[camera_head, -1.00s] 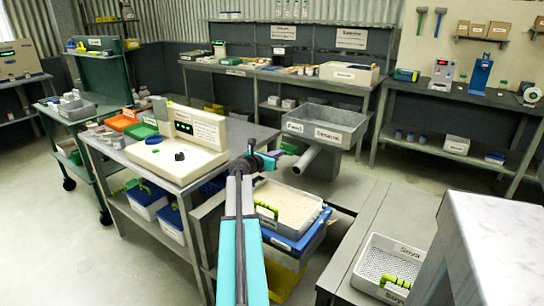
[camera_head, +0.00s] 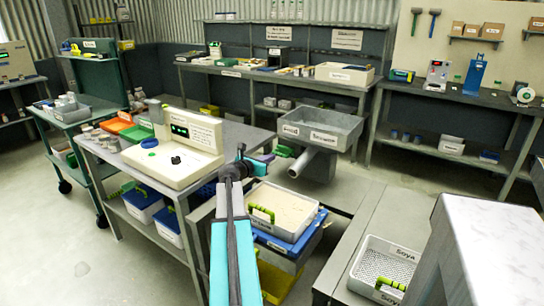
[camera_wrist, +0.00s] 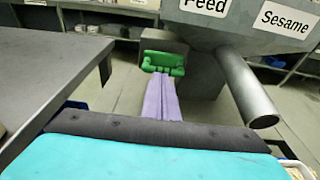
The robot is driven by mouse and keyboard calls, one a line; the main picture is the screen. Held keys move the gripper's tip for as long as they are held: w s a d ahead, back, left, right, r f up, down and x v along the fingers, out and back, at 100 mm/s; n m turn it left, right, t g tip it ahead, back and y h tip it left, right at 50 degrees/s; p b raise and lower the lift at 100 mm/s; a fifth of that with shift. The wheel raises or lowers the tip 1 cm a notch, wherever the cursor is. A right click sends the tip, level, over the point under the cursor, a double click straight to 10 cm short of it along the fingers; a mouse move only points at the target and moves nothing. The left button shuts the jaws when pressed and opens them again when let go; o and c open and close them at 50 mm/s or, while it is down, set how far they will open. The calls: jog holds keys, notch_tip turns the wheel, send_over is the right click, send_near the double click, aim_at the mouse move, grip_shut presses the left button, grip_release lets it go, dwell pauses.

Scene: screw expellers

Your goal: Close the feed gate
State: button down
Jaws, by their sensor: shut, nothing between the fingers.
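The feed hopper (camera_head: 345,133) is a grey metal bin with "Feed" and "Sesame" labels, and a round spout (camera_wrist: 248,90) slopes down from its underside. A green handle (camera_wrist: 163,64) sits at the end of a grey housing (camera_wrist: 165,45) under the hopper; it also shows in the head view (camera_head: 283,151). I cannot tell how far the gate is open. My gripper (camera_wrist: 163,80) has lilac fingers, shut and empty, pointing at the handle. The fingertips line up just below it in the wrist view; I cannot tell whether they touch. In the head view my gripper (camera_head: 268,158) is left of the handle.
A bench (camera_head: 200,195) with a cream scale (camera_head: 170,165) stands left of my arm. Below my gripper is a tray of pale material (camera_head: 285,208) on a blue bin. A "Soya" tray (camera_head: 385,265) lies at lower right. Floor shows beneath the hopper.

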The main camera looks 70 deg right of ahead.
jog(key=v, duration=1)
jog(key=shift+a, duration=0.3)
